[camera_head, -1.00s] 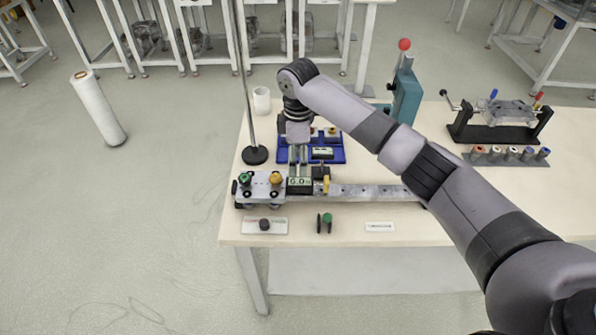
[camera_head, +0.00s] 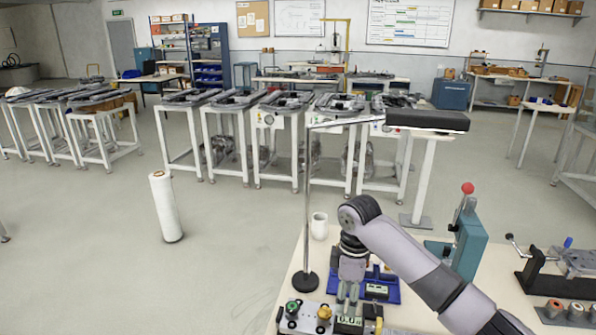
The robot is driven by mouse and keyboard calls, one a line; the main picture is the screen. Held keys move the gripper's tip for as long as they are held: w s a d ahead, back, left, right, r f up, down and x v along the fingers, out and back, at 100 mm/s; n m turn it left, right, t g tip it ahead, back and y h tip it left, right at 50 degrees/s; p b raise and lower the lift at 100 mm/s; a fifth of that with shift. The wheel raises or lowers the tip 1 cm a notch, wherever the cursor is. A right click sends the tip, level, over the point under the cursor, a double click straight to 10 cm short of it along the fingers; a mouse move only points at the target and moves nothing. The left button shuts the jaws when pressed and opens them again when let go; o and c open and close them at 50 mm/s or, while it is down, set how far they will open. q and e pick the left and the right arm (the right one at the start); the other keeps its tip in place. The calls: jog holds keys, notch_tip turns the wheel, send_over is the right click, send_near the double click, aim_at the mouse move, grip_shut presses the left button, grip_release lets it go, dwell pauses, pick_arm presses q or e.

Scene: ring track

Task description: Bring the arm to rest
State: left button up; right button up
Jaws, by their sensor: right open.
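My right arm comes in from the lower right and reaches over the table (camera_head: 318,256). My right gripper (camera_head: 346,303) points down at its end, open, above the front of the blue tray (camera_head: 390,291). Its fingertips are near a small device with a green digital display (camera_head: 349,325); I cannot tell whether they touch it. A metal carriage (camera_head: 303,316) with a green knob and a yellow knob sits just left of it, partly cut off by the lower edge. My left gripper is out of view.
A black-based pole stand (camera_head: 306,282) and a white cup (camera_head: 319,226) stand behind and left of the gripper. A teal press (camera_head: 465,245) with a red ball and a clamp fixture (camera_head: 565,270) stand to the right. A white roll (camera_head: 166,207) stands on the floor at left.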

jog(key=shift+m+y, duration=0.6)
jog(key=shift+y, duration=0.1)
jog(key=s+a+f, duration=0.1)
jog(key=s+f, duration=0.1)
jog(key=f, duration=0.1)
jog(key=s+a+f, duration=0.2)
jog(key=s+f, duration=0.1)
jog(key=s+a+f, duration=0.2)
jog(key=s+f, duration=0.1)
jog(key=shift+a, duration=0.1)
jog(key=s+d+f+m+t+y, duration=0.1)
jog(key=s+f+m, duration=0.2)
jog(key=s, duration=0.5)
jog(key=s+d+f+m+t, duration=0.15)
jog(key=s+m, duration=0.25)
jog(key=s, duration=0.4)
jog(key=s+d+r+m+t+h, duration=0.15)
jog(key=s+d+m, duration=0.25)
jog(key=s+d, duration=0.45)
notch_tip(320, 180, down, 25)
jog(key=s+g, duration=0.2)
jog(key=s+d+f+g+h, duration=0.1)
jog(key=s+d+f, duration=0.2)
jog(key=s+f, duration=1.4)
jog(key=shift+s+f, duration=0.15)
jog(key=shift+f, duration=0.2)
jog(key=shift+d, duration=0.1)
